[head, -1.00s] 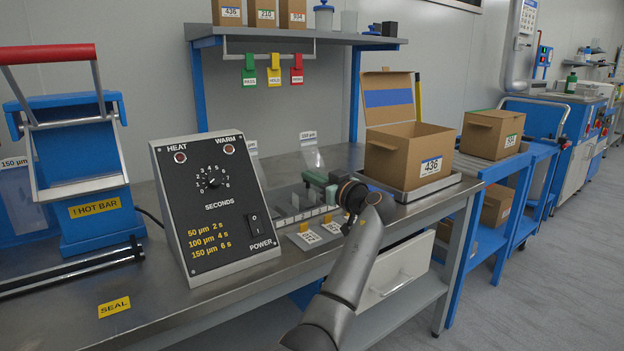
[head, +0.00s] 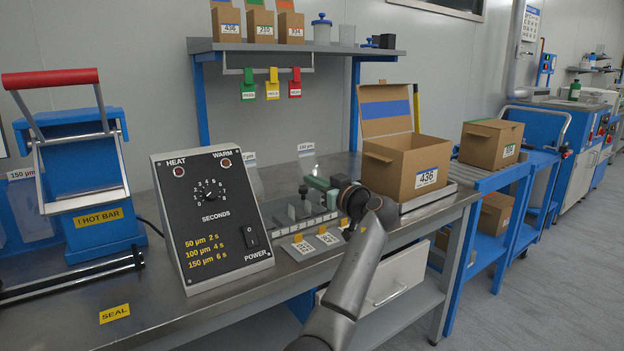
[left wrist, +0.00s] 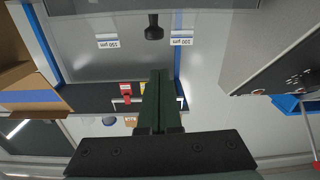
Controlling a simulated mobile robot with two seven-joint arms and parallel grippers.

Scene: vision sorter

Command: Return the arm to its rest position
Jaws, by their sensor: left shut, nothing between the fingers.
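My left gripper (head: 318,184) is above the steel workbench (head: 180,318), between the heat timer box (head: 205,215) and the open cardboard box 436 (head: 412,168). Its dark green fingers (left wrist: 157,102) are shut side by side with nothing between them in the left wrist view. The arm comes up from the bottom of the head view and its wrist partly hides the bench behind it. My right gripper is not in view.
The blue hot bar sealer (head: 85,190) with a red handle stands at the left. A shelf (head: 300,46) with small boxes and hanging coloured tags is behind. Two label cards (head: 328,239) lie near the bench's front.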

